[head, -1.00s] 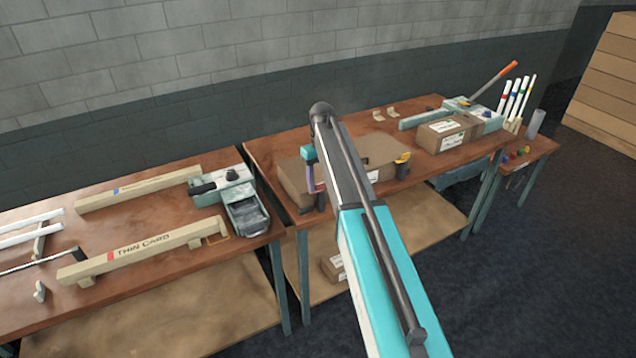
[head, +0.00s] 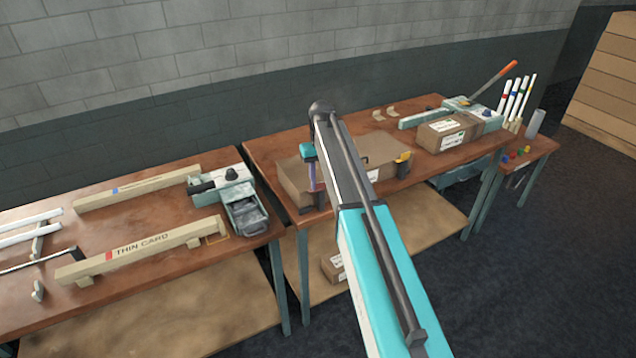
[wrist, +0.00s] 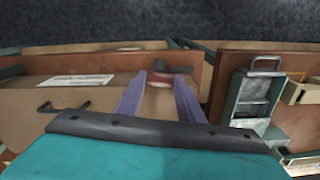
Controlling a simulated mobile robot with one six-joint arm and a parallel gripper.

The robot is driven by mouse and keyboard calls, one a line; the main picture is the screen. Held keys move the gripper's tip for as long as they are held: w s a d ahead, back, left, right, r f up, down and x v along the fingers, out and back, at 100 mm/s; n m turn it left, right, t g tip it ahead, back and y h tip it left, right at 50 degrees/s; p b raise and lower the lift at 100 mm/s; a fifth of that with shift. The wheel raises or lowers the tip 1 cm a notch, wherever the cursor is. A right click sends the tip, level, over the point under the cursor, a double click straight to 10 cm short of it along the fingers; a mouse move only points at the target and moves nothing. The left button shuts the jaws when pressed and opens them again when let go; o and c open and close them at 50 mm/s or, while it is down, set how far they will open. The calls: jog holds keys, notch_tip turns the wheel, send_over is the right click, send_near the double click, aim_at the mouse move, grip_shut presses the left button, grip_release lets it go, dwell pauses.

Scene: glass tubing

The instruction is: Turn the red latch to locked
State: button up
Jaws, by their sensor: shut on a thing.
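The red latch (wrist: 160,82) shows in the wrist view as a small red piece between my two purple fingertips, at the end of a brown cardboard-coloured case. My gripper (wrist: 159,80) is shut on it. In the head view my gripper (head: 315,186) points down at the front left of the case (head: 292,182), and my arm hides part of the case. The latch is largely hidden there. Its exact angle is hard to tell.
A yellow latch (head: 403,157) sits at the case's right end. A dark handle (wrist: 64,106) stands on the case. A labelled carton (head: 455,132) is at the back right. The left bench (head: 150,235) holds wooden rails and a teal device with a grey tray (head: 246,213).

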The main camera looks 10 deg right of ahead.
jog(key=m+b, duration=0.1)
jog(key=m, duration=0.3)
jog(key=shift+a+f, duration=0.1)
jog(key=m+b, duration=0.1)
jog(key=m, duration=0.3)
jog(key=shift+b, duration=0.3)
jog(key=m+b, duration=0.1)
jog(key=m, duration=0.3)
jog(key=shift+m, duration=0.4)
jog(key=shift+s+d+m, duration=0.1)
jog(key=shift+d+m, duration=0.05)
jog(key=shift+m, duration=0.65)
jog(key=shift+d+m, duration=0.1)
jog(key=shift+m, duration=0.7)
jog(key=o, duration=1.1)
jog(key=shift+c, duration=0.2)
jog(key=shift+a, duration=0.1)
